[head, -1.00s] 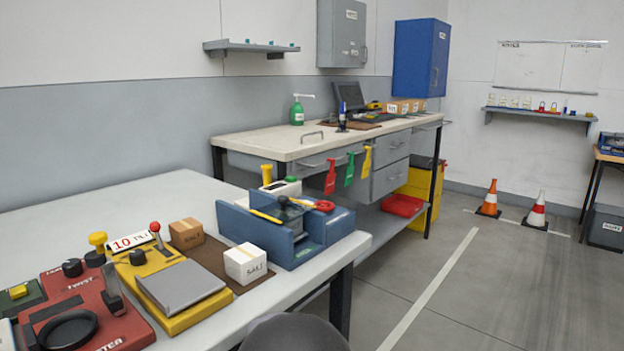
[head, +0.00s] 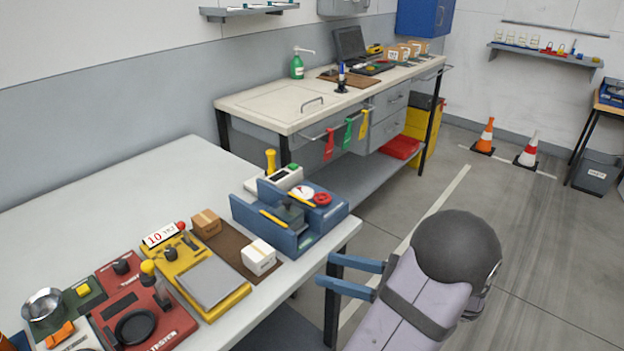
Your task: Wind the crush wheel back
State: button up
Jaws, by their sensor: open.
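The crush wheel appears to be the small red wheel (head: 322,199) on the right side of the blue press (head: 317,223), near the table's right end. A white round dial (head: 303,192) sits just left of the wheel. A dark block (head: 290,215) lies between the press's blue walls, and a yellow bar lies along its front wall. My gripper (head: 324,270) is at the lower right, its two blue fingers apart and pointing left. It is empty. It shows in front of and below the press in the picture, apart from the wheel.
A white box (head: 259,258) and a brown box (head: 206,223) stand left of the press. A yellow scale (head: 205,280) and a red tester panel (head: 140,310) lie farther left.

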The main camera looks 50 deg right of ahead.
jog(key=s+d+r+t+h+p, duration=0.1)
jog(key=s+d+r+t+p, duration=0.1)
jog(key=r, duration=0.6)
jog(key=s+d+r+t+h+p, duration=0.2)
jog(key=r+p, duration=0.1)
jog(key=r, duration=0.5)
jog(key=m+g+h+b, duration=0.2)
jog(key=m+b, duration=0.1)
jog(key=b, duration=0.5)
send_near(312, 191)
jog(key=s+a, duration=0.1)
jog(key=s+a+r, duration=0.1)
jog(key=s, duration=0.1)
jog(key=s+a+r, duration=0.1)
jog(key=shift+s+r, duration=0.1)
jog(key=shift+s, duration=0.1)
jog(key=shift+w+d+h, duration=0.25)
jog(key=shift+w+h, duration=0.05)
jog(key=shift+w, duration=0.15)
jog(key=w, duration=0.4)
jog(key=w+p, duration=0.1)
jog(key=w, duration=0.6)
jog(key=shift+w+d, duration=0.25)
jog(key=shift+w, duration=0.1)
jog(key=c, duration=0.8)
